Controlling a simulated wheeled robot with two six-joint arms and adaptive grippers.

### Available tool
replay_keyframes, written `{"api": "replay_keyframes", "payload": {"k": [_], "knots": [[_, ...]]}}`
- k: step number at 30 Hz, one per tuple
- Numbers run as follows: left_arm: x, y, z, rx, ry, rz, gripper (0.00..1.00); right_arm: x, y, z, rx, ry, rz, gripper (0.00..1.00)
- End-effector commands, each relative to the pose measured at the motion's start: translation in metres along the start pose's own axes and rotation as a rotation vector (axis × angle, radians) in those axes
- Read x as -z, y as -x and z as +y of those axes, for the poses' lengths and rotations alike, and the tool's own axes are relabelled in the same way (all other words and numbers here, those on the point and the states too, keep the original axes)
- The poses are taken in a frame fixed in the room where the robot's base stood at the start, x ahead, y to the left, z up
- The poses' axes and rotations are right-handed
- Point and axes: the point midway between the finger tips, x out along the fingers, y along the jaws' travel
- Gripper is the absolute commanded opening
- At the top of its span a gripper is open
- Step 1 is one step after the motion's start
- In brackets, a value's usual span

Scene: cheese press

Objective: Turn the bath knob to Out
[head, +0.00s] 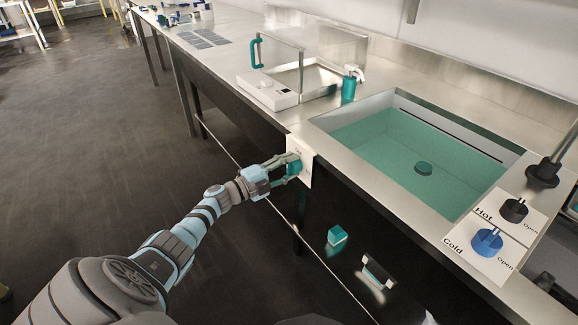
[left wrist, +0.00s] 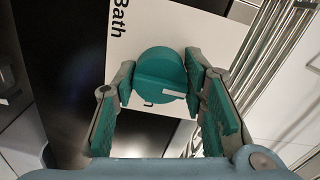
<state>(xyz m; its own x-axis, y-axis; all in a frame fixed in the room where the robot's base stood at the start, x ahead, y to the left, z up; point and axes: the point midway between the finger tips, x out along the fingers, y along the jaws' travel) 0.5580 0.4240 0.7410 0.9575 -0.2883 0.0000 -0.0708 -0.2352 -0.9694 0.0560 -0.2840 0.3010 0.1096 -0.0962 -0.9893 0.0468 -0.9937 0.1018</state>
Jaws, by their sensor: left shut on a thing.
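The bath knob (head: 294,167) is a round teal dial on a white plate (head: 302,150) on the counter's front face. In the left wrist view the knob (left wrist: 160,72) has a raised bar with a white mark that points right. "Bath" is printed on the plate (left wrist: 150,28); the lower lettering is mostly hidden behind the knob, with only an "n" readable. My left gripper (head: 281,170) is shut on the knob, one teal-padded finger on each side of it. My right gripper does not show.
A sink of teal water (head: 390,145) lies right of the plate. Black Hot (head: 514,210) and blue Cold (head: 487,241) knobs are at the right. Open floor lies left.

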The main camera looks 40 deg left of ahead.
Motion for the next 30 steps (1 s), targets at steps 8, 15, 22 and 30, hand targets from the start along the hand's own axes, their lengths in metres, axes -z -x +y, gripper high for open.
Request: {"api": "replay_keyframes", "payload": {"k": [8, 15, 22, 30], "knots": [[-0.0002, 0.0003, 0.0013, -0.002, 0.032, -0.001, 0.11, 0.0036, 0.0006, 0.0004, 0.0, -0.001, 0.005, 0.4], [-0.0002, 0.0003, 0.0014, -0.002, 0.032, -0.001, 0.11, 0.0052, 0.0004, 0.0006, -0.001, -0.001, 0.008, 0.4], [0.0, 0.0001, 0.0011, -0.002, 0.031, 0.0, 0.59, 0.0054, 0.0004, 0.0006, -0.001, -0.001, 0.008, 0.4], [0.0, 0.0016, 0.0009, -0.001, 0.029, 0.0, 0.59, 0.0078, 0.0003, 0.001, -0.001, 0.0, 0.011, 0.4]]}}
